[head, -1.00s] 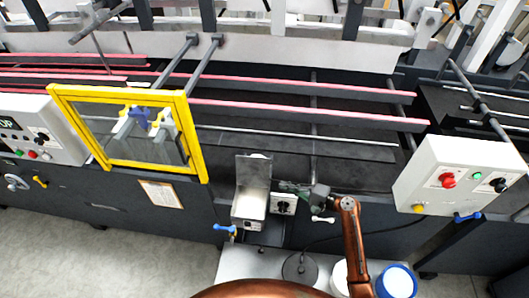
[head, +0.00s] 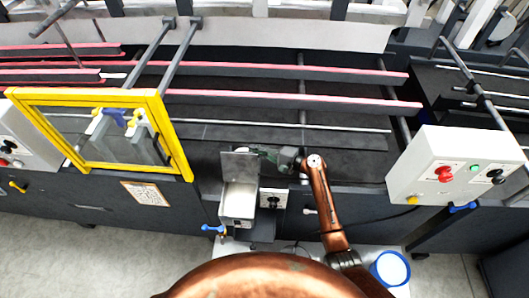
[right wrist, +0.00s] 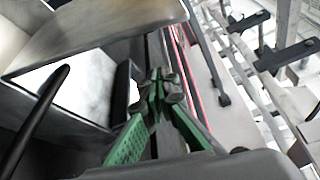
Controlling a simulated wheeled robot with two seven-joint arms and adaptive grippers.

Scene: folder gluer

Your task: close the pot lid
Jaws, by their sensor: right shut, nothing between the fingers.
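The glue pot (head: 238,203) is a grey metal box on the front of the machine, and its lid (head: 240,165) stands up, open, at the back. My right gripper (head: 262,151) is shut and empty, at the upper right edge of the lid. In the head view I cannot tell whether it touches the lid. In the right wrist view the green fingers are closed together (right wrist: 160,88), and the lid (right wrist: 105,32) shows as a metal plate at the upper left. Part of the pot (right wrist: 65,95) shows below it. My left gripper is not in view.
A yellow-framed guard (head: 176,135) stands left of the pot. A control box (head: 455,165) with a red button is at the right. A small knob panel (head: 272,199) adjoins the pot. Red-edged rails (head: 300,98) run behind. A blue-rimmed tub (head: 391,268) is on the lower right.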

